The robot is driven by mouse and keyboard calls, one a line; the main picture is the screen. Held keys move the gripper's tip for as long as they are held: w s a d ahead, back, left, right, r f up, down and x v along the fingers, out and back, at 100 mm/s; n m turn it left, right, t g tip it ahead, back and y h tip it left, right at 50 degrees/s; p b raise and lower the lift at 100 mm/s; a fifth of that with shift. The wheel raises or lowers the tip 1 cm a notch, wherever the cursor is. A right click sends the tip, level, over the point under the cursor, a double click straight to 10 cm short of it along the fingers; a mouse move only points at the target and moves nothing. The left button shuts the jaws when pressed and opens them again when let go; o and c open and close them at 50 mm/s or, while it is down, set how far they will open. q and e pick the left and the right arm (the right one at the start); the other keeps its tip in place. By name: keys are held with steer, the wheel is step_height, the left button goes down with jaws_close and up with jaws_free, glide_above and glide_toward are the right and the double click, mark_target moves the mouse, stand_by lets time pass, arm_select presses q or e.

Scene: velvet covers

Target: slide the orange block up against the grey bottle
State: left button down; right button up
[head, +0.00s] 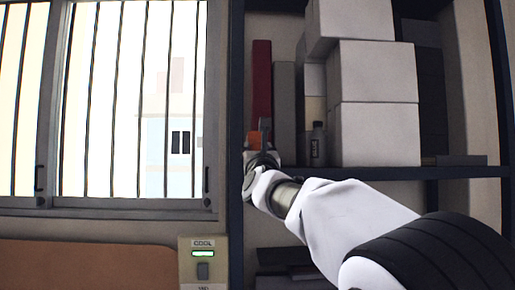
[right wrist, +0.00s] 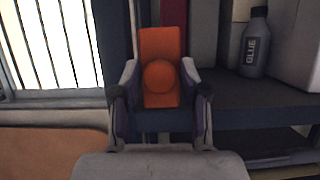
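The orange block (right wrist: 160,42) stands upright at the front of a shelf, with a round orange knob facing me. In the head view the block (head: 253,141) shows only as a small patch, partly hidden by my right gripper (head: 262,140). In the right wrist view the two fingers of the right gripper (right wrist: 159,80) stand on either side of the block and knob, very close to their edges. I cannot tell whether they touch. The grey bottle (right wrist: 256,42), labelled GLUE, stands on the same shelf to the right, apart from the block. It also shows in the head view (head: 317,146). My left gripper is out of view.
A red upright item (head: 262,80) and a grey one (head: 285,110) stand behind the block. White boxes (head: 375,135) are stacked right of the bottle. The shelf (right wrist: 235,92) between block and bottle looks clear. A dark shelf post (head: 236,190) stands at the left.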

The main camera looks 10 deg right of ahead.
jaws_close()
steer(key=d+b, duration=0.9)
steer(key=d, duration=0.5)
steer(key=shift+s+d+r, duration=0.15)
steer(key=shift+s+d, duration=0.05)
steer(key=shift+s, duration=0.25)
steer(key=o, duration=0.6)
jaws_free()
steer(key=shift+a, duration=0.1)
steer(key=shift+s, duration=0.1)
